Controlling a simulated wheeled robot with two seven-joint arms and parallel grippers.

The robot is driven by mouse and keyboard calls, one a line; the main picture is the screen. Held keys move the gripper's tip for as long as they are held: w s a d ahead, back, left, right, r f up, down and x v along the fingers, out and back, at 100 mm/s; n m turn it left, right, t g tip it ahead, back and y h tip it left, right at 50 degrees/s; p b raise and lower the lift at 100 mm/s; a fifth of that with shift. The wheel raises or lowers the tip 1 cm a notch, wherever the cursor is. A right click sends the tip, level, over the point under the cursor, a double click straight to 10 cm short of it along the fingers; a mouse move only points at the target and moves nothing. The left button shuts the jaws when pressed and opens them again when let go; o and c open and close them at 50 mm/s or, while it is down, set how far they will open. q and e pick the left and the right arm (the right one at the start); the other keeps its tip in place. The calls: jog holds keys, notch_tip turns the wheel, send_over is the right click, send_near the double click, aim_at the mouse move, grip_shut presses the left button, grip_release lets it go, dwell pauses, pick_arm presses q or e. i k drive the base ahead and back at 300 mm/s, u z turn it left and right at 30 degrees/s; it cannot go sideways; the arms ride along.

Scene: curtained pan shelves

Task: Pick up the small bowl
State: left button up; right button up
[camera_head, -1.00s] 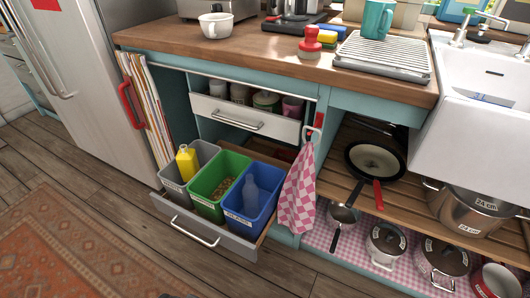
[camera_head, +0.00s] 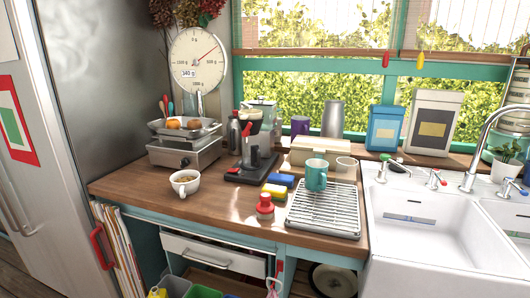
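A white cup with a handle (camera_head: 185,183) and something brown inside stands near the counter's left front. Neither of my grippers is in view.
A metal drying rack (camera_head: 323,211), a red-topped brush (camera_head: 265,207) and sponges (camera_head: 275,191) are on the counter (camera_head: 215,219). A scale (camera_head: 185,150) holds fruit at the left; a white sink (camera_head: 420,220) is at the right. The counter's front middle is clear.

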aim_at(185, 186)
jog(key=u, duration=1)
jog(key=k, duration=0.45)
jog(key=z, duration=1)
